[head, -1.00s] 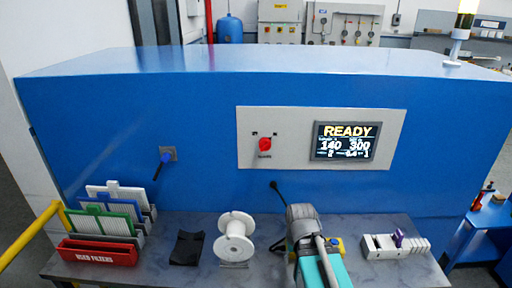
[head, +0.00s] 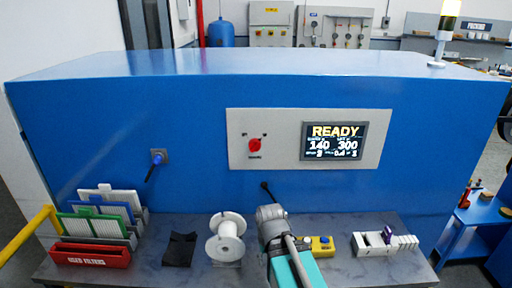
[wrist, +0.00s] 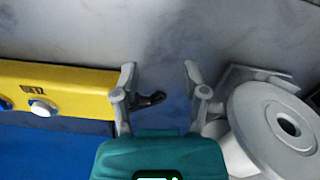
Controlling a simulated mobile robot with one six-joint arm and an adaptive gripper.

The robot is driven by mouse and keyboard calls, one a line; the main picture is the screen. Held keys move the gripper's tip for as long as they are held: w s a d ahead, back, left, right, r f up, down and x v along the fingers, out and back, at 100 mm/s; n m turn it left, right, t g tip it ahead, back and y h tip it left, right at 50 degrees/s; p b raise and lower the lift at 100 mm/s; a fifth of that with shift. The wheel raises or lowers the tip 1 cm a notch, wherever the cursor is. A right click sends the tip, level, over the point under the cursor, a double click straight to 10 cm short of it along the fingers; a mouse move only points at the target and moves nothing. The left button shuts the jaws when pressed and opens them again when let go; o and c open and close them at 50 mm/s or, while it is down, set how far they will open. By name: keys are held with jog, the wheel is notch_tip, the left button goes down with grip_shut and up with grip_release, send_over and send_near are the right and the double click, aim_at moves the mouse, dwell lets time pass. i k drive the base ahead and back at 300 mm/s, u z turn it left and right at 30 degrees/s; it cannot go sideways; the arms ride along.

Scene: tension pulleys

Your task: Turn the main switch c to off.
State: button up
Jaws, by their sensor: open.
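A red rotary knob (head: 254,145) sits on the light grey panel (head: 240,119) of the blue machine, left of a lit READY screen; its small lettering is unreadable. A blue-and-black lever (head: 155,163) sticks out of the machine front farther left. A small black lever (head: 266,188) shows below the panel. I cannot tell which bears the name main switch c. My gripper (wrist: 160,90) is open in the wrist view, with a dark rod end between and just below its fingertips and nothing visibly gripped. In the head view my arm stands below the panel and the fingertips are unclear.
A white spool (head: 226,238) stands left of my arm. A yellow button box (head: 320,244) is close on its right, also large in the wrist view (wrist: 75,80). A filter rack (head: 95,228) and red bin (head: 90,255) are far left. A grey slotted block (head: 386,244) lies right.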

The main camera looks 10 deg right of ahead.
aim_at(254, 144)
jog(key=k, duration=1.8)
jog(key=z, duration=0.35)
jog(key=i, duration=1.65)
jog(key=u, duration=0.05)
